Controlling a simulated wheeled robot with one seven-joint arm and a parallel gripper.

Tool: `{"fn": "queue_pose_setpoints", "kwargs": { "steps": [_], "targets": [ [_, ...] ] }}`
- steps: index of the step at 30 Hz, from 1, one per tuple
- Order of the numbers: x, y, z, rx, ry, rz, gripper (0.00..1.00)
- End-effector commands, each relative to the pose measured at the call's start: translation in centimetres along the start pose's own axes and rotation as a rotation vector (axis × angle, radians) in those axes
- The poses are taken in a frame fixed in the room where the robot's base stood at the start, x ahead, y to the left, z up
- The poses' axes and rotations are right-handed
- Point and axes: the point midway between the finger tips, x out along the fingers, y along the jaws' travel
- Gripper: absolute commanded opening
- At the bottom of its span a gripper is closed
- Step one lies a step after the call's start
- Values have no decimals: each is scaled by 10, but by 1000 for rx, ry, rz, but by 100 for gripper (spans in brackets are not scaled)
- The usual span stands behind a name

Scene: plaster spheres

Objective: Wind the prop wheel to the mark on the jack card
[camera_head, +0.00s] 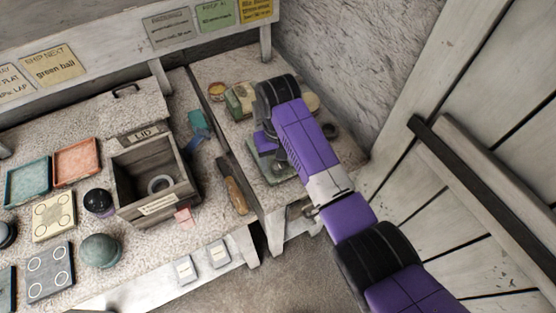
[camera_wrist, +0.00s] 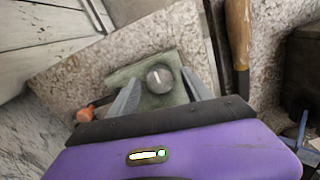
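In the head view the green plate (camera_head: 262,168) shows beside my purple arm, which hides the knob and fingertips.
A wooden handle (camera_head: 235,194) lies near the gap between the benches. An open grey box (camera_head: 176,203) holding a ring stands left of it. A small orange thing (camera_wrist: 85,114) is near my left finger. Rough wall (camera_head: 352,60) and planks close off the right.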

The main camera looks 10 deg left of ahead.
Motion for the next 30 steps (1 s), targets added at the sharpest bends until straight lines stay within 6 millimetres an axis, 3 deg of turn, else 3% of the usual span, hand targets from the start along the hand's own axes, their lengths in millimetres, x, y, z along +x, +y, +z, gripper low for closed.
{"fn": "queue_pose_setpoints", "kwargs": {
  "steps": [7, 21, 30],
  "targets": [
    [-8, 0, -1, 0, 2, 0, 58],
    [-72, 0, 0, 0, 1, 0, 58],
    [-78, 0, 0, 0, 0, 0, 58]
  ]
}}
